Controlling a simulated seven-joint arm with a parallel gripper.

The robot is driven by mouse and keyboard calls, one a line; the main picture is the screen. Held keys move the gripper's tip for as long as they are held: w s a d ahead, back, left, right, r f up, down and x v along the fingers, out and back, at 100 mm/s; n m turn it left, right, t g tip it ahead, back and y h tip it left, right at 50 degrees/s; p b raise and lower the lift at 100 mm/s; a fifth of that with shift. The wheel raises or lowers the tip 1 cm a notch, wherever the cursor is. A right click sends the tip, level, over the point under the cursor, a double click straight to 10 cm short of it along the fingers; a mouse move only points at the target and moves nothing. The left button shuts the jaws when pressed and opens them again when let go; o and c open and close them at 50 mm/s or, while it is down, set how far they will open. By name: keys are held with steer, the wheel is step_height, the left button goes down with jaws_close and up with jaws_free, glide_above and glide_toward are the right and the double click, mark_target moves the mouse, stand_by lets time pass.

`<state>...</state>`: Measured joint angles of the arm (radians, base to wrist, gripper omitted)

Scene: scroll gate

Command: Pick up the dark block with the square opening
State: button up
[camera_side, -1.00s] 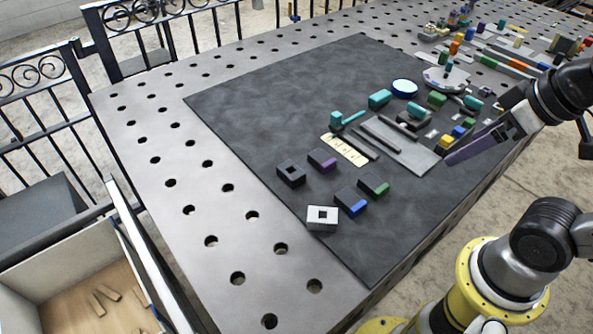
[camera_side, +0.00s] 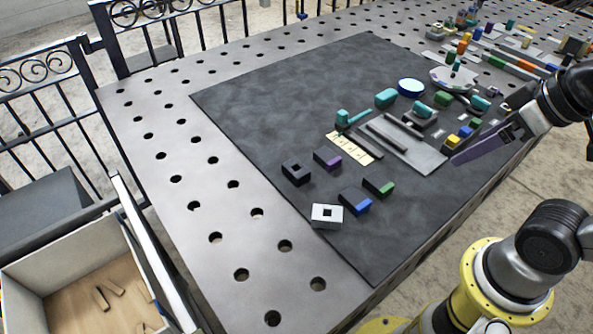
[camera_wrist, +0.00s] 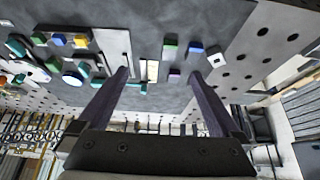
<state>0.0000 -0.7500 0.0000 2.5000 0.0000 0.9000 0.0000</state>
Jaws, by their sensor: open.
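The dark block with the square opening (camera_side: 296,173) lies on the dark mat (camera_side: 260,110), near its left edge in the side view. Its opening faces up. A white block with a square opening (camera_side: 327,215) lies nearer the camera and also shows in the wrist view (camera_wrist: 216,61). My gripper (camera_side: 485,146) is at the right of the side view, well apart from the dark block. In the wrist view my gripper (camera_wrist: 160,75) has its two fingers wide apart with nothing held. The dark block is not clearly visible there, apparently hidden by the right finger.
Blocks with purple (camera_side: 335,161), blue (camera_side: 363,206) and green (camera_side: 387,188) ends lie close to the dark block. A cream strip (camera_side: 353,148) and grey plate (camera_side: 425,158) lie beyond. The mat's left part is clear. An open bin (camera_side: 50,250) stands at lower left.

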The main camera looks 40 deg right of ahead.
stand_by(0.7)
steer(key=w+a+r+n, duration=0.1)
steer(key=w+r+n, duration=0.5)
steer(key=n, duration=0.2)
steer(key=n+g+y, duration=0.1)
steer(key=n+g, duration=0.5)
steer(key=n, duration=0.4)
glide_above(297, 163)
steer(key=s, duration=0.2)
steer(key=f, duration=1.7)
steer(key=shift+w+f, duration=0.25)
steer(key=shift+f, duration=0.15)
steer(key=shift+w+a+f, duration=0.1)
steer(key=shift+a+f, duration=0.05)
steer(key=shift+f, duration=0.9)
steer(key=shift+w+a+f, duration=0.1)
steer(key=shift+f, duration=1)
steer(key=shift+w+a+f, duration=0.1)
steer(key=shift+a+f, duration=0.05)
steer(key=shift+f, duration=0.9)
